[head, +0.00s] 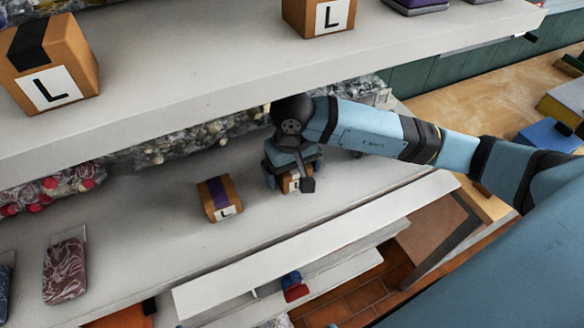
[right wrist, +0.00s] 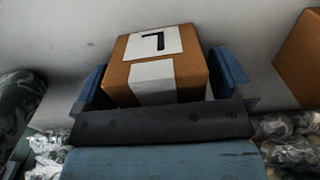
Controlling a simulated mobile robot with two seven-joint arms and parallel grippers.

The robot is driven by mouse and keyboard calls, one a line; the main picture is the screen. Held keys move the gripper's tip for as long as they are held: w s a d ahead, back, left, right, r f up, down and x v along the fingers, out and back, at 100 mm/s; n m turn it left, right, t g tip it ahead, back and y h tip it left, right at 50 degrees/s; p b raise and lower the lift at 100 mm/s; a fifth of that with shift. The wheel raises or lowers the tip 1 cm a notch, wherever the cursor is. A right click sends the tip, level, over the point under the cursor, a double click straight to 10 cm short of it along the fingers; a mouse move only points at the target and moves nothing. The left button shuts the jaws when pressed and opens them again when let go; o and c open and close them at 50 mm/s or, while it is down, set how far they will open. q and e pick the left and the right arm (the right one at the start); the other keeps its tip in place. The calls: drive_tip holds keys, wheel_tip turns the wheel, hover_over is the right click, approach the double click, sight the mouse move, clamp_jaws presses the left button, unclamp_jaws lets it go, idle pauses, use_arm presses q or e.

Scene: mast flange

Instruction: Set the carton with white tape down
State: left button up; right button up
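The carton with white tape (right wrist: 152,72) is brown with an "L" label and sits between the two blue fingers of my right gripper (right wrist: 165,82) in the right wrist view. The fingers lie against its two sides. In the head view my right gripper (head: 292,172) is over the lower shelf (head: 130,235), and only a small part of the carton (head: 285,184) shows under it. I cannot tell whether the carton's base touches the shelf. My left gripper is not in view.
A carton with purple tape (head: 219,198) stands on the lower shelf, left of my right gripper. A patterned dark red pack (head: 65,270) stands further left. The upper shelf (head: 200,65) overhangs, bearing a black-taped carton (head: 48,65). Shelf between pack and purple-taped carton is clear.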

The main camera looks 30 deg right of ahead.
drive_tip(key=shift+r, duration=0.3)
wheel_tip(320, 180, up, 7)
drive_tip(key=shift+r+b, duration=0.1)
drive_tip(key=shift+b, duration=0.45)
drive_tip(key=shift+s, duration=0.1)
